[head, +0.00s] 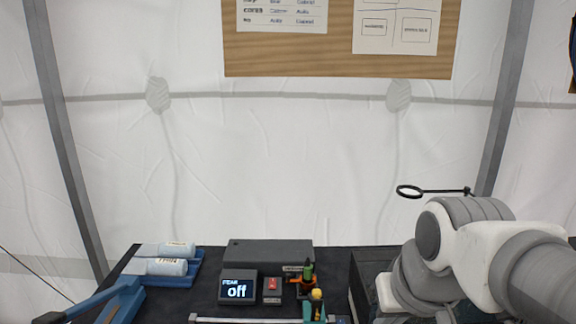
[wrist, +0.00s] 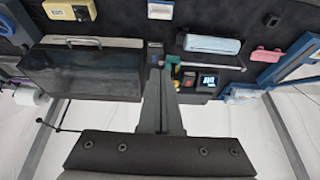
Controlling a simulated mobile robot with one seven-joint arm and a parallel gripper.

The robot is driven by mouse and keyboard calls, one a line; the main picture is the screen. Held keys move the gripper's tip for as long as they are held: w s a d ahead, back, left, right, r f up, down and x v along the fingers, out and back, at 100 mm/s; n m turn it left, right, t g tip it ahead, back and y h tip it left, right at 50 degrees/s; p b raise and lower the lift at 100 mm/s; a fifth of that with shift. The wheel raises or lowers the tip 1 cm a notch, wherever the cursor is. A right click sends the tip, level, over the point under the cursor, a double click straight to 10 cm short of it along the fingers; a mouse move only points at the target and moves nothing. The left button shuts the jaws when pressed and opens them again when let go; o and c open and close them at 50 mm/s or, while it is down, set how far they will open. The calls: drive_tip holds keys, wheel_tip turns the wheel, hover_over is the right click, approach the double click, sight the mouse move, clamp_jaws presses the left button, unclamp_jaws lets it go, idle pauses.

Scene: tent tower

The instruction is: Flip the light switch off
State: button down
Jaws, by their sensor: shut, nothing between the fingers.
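A small dark box with a red rocker switch (head: 272,285) sits on the black table, just right of a small display (head: 238,289) that reads "off". I take this red rocker for the light switch; its tilt is too small to read. In the wrist view, which looks upside down, the switch (wrist: 188,80) is beside the lit display (wrist: 207,80). My gripper (wrist: 160,74) is shut and empty, its fingertips apart from the switch and to its left in that view. In the head view only my arm shows at right; the fingers are hidden.
A long dark box (head: 270,253) stands behind the display. A holder with green and yellow-topped tools (head: 308,275) is right of the switch. White bottles (head: 167,266) lie in a blue tray at left. A black case (wrist: 82,72) with a handle lies beside my gripper.

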drive_tip(key=shift+t, duration=0.4)
drive_tip(key=s, duration=0.4)
drive_tip(key=shift+s+d+f, duration=0.1)
drive_tip(key=shift+s+f, duration=0.05)
drive_tip(key=shift+s, duration=0.05)
drive_tip(key=g+b, duration=0.2)
drive_tip(key=b, duration=0.6)
hover_over(340, 321)
drive_tip(key=s, duration=0.4)
wheel_tip(340, 321, down, 14)
drive_tip(key=x, duration=0.4)
drive_tip(key=s+x, duration=0.1)
drive_tip(key=x, duration=0.4)
drive_tip(key=b+x, duration=0.1)
drive_tip(key=x, duration=0.3)
drive_tip(key=shift+d+f, duration=0.2)
drive_tip(key=shift+f, duration=0.4)
